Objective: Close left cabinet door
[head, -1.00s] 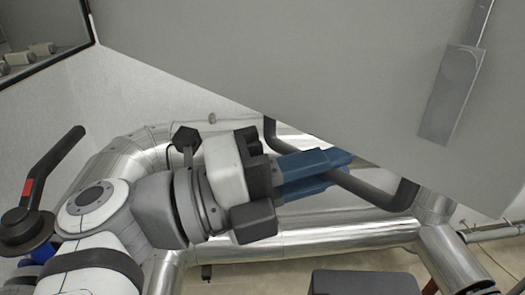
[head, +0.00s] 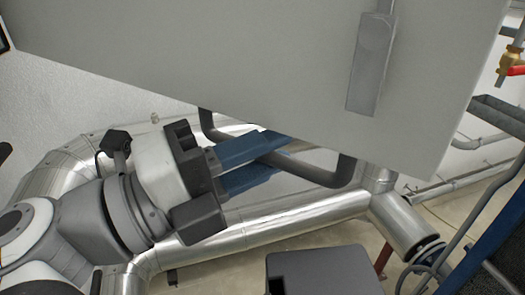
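The cabinet door (head: 250,55) is a large light grey panel that fills the upper part of the head view, with its lower edge slanting down to the right. A grey rectangular fitting (head: 370,62) is on its face. A dark bar handle (head: 313,170) hangs below the door's lower edge, its ends partly hidden behind the panel. My gripper (head: 268,157), with two blue fingers, is at the handle's left half. The bar passes between the fingers, which look closed on it; the contact itself is partly hidden.
Shiny metal-clad pipes (head: 270,220) run behind and below my gripper. A dark grey box-shaped object (head: 322,270) is at the bottom centre. At the right are a yellow valve with a red handle (head: 515,70), pipes and a blue frame (head: 490,235).

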